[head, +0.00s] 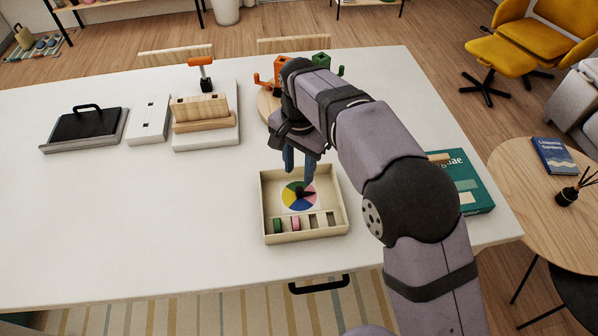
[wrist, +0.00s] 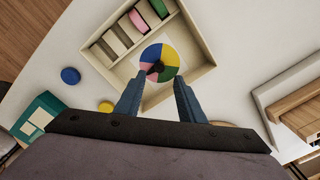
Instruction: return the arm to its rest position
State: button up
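My gripper (head: 298,177) is above the back part of a shallow cream game box (head: 264,215) on the white table. In the wrist view, its two blue fingers (wrist: 158,88) stand apart with nothing between them. The box holds a colour wheel (head: 289,203) with a black pointer. Its front row of slots holds a green piece (head: 278,226) and a pink piece (head: 295,224); the other slots look empty. My arm reaches in from the lower right and hides part of the table behind it.
A blue disc (wrist: 70,75) and a yellow disc (wrist: 106,107) lie beside the box. A teal book (head: 470,183) lies right of my arm. A wooden block (head: 200,108) on a white base, a white plate (head: 150,118) and a black-handled press (head: 85,125) stand left. The table's front left is clear.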

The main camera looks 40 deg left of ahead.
dwell(0.3)
jog(key=w+d, duration=0.3)
jog(key=d, duration=1)
jog(key=w+d, duration=0.3)
jog(key=d, duration=1)
jog(key=s+d+f, duration=0.2)
jog(key=s+d, duration=0.4)
jog(key=d, duration=0.3)
jog(key=s+d+f, duration=0.1)
jog(key=s+d, duration=0.5)
jog(key=d, duration=0.3)
jog(key=shift+s+d+f, duration=0.35)
jog(key=shift+f, duration=0.05)
